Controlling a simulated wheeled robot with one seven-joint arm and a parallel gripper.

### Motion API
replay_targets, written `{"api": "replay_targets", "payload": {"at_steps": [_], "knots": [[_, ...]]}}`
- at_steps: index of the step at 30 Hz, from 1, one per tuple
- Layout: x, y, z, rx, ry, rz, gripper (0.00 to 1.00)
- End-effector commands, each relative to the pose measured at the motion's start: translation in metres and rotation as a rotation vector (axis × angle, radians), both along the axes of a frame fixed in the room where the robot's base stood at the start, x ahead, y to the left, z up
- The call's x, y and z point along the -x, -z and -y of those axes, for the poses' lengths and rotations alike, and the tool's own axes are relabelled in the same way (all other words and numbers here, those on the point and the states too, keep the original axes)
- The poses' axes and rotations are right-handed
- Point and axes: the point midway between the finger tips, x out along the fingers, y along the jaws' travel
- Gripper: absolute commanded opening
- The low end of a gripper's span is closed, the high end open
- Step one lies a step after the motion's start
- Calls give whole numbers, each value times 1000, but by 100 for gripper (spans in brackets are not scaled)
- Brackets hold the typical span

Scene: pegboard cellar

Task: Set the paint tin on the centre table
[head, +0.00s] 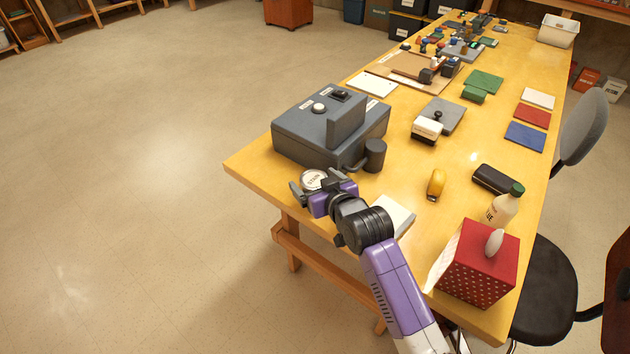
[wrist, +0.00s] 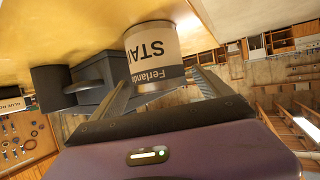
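The paint tin (head: 312,180) is a small pale can with a dark label band. It is at the near left end of the long yellow wooden table (head: 395,190), in front of the grey box. In the wrist view the tin (wrist: 152,50) is upside down, its label lettering readable in part, with the table top behind its base. My gripper (head: 316,184) is open, its two fingers spread to either side of the tin. In the wrist view the fingers (wrist: 163,85) reach toward it; I see no clear contact. Whether the tin's base touches the table is unclear.
A grey box (head: 305,137) with a dark cylinder (head: 375,155) stands right behind the tin. A red tissue box (head: 478,262), white bottle (head: 503,205) and yellow item (head: 436,184) are to the right. A chair (head: 545,285) is beside the table. Open floor lies left.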

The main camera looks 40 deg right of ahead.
Motion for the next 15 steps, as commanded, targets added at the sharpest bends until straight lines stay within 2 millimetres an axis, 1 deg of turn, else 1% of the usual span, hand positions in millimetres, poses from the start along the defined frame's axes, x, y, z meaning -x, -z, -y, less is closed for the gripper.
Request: {"api": "replay_targets", "payload": {"at_steps": [6,9,11,15], "knots": [[0,0,0,0,0,0,88],[0,-5,0,0,0,1,88],[5,-4,-1,0,0,0,88],[23,-12,-7,0,0,0,88]]}}
